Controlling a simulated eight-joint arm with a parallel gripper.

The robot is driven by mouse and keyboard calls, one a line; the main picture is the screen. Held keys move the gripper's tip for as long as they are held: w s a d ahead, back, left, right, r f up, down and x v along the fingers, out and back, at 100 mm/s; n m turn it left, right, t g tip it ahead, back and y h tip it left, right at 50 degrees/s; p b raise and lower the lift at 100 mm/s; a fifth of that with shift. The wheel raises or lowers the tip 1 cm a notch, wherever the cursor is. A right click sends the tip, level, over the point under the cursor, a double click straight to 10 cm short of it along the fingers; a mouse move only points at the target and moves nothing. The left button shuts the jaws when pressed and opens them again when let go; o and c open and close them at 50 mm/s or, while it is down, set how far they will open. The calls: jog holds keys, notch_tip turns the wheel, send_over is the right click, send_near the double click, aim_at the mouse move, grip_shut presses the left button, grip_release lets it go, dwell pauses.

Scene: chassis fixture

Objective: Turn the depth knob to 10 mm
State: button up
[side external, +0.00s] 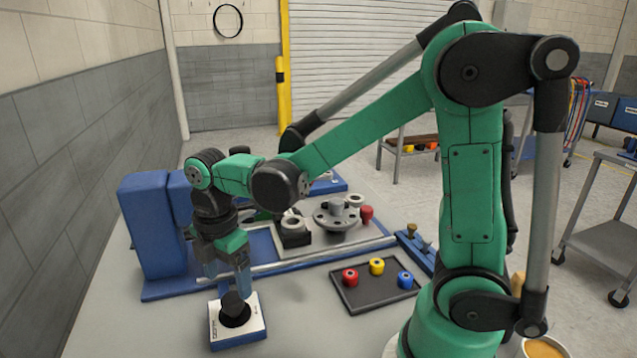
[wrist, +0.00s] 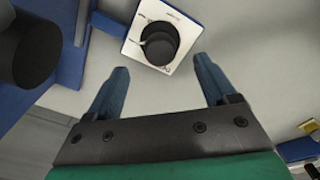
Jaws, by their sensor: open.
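The depth knob (side external: 235,308) is a black round knob on top of a small white and blue box (side external: 226,334) at the front left of the table. In the wrist view the knob (wrist: 159,45) sits on the box's white top face (wrist: 141,18), beyond my fingertips. My gripper (side external: 226,278) hangs above and close to the knob, pointing down. The wrist view shows my gripper (wrist: 162,78) with its two blue fingers spread apart and nothing between them. The markings on the box are too small to read.
A blue fixture (side external: 155,225) with a rail stands behind the box. A dark tray (side external: 362,297) with red, yellow and blue pieces lies to the right. A round metal flange (side external: 335,217) sits farther back. The grey table is clear between box and tray.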

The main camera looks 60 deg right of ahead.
aim_at(231, 299)
jog(key=shift+f, duration=2.2)
grip_shut()
